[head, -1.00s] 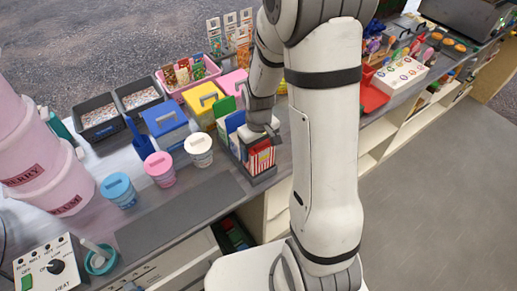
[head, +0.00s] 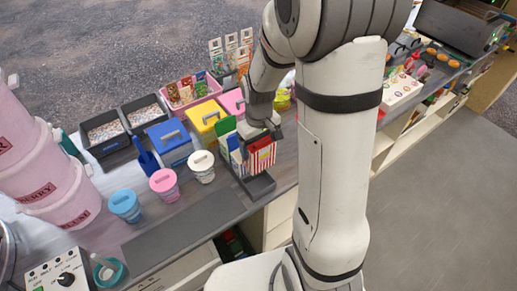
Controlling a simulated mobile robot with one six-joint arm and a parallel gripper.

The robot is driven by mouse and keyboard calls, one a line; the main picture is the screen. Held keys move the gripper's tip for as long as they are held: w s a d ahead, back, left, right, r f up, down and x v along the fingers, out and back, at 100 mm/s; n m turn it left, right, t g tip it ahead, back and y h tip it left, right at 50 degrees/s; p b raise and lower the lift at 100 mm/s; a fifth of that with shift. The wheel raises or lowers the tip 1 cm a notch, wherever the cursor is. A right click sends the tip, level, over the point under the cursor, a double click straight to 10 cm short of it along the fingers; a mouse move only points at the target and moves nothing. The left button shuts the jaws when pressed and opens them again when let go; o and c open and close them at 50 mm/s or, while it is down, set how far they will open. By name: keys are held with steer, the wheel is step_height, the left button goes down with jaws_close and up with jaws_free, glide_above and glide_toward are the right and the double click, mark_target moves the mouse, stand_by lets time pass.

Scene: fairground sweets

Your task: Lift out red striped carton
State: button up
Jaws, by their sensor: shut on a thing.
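The red and white striped carton (head: 262,157) is in the head view, near the middle of the counter. My gripper (head: 259,137) is shut on its upper part from above. The carton is raised, with its lower end above the grey holder (head: 259,187), whose front compartment now shows its bare top. A green carton (head: 225,128) and a blue and white carton (head: 235,151) stand in the holder just behind and left of the striped one. My fingertips are partly hidden by the wrist and carton.
A white-lidded tub (head: 202,166), a pink tub (head: 164,185) and a blue tub (head: 126,205) stand left of the holder. Blue (head: 170,137) and yellow (head: 207,115) lidded boxes are behind them. A dark mat (head: 185,228) lies bare in front.

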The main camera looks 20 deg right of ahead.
steer(key=shift+r, duration=2.85)
